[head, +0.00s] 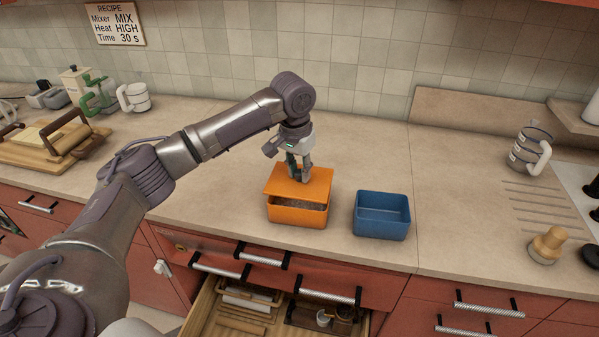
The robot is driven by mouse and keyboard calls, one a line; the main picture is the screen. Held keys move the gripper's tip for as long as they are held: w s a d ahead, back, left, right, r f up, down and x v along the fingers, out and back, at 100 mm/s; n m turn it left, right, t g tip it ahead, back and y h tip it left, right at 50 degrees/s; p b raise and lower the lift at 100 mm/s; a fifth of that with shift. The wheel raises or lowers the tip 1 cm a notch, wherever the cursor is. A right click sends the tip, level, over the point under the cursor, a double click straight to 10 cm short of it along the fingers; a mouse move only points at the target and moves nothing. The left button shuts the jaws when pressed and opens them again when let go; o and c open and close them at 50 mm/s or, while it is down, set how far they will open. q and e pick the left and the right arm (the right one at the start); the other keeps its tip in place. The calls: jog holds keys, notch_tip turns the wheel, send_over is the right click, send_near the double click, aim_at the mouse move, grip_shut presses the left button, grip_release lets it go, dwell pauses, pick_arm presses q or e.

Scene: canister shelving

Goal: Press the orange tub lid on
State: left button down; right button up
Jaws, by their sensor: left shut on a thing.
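An orange tub (297,214) stands on the counter near its front edge, with something greyish inside. Its orange lid (318,183) lies tilted over the top, raised from the rim along the front so that a gap shows there. My left gripper (299,177) points down from above and is shut on the lid near its middle. Whether the lid's back edge touches the tub rim is hidden. My right gripper is not in view.
An open, empty-looking blue tub (382,222) stands just right of the orange tub. Below, a drawer (240,310) is pulled open. A wooden-topped item (547,245) and a mug (530,150) stand at the right. The counter behind the tubs is clear.

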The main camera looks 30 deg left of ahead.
pick_arm(q)
jog(key=shift+d, duration=0.15)
jog(key=shift+r+p, duration=0.2)
jog(key=shift+p, duration=0.65)
jog(key=shift+f+n, duration=0.1)
jog(key=shift+n, duration=0.2)
jog(key=shift+s+f, duration=0.1)
jog(key=shift+f, duration=1.2)
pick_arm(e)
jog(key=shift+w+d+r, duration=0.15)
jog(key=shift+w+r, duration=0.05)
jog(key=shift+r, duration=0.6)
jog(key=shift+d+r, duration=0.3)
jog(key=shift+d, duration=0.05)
pick_arm(q)
jog(key=shift+p, duration=0.65)
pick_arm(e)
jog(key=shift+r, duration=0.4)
pick_arm(q)
jog(key=shift+p, duration=0.55)
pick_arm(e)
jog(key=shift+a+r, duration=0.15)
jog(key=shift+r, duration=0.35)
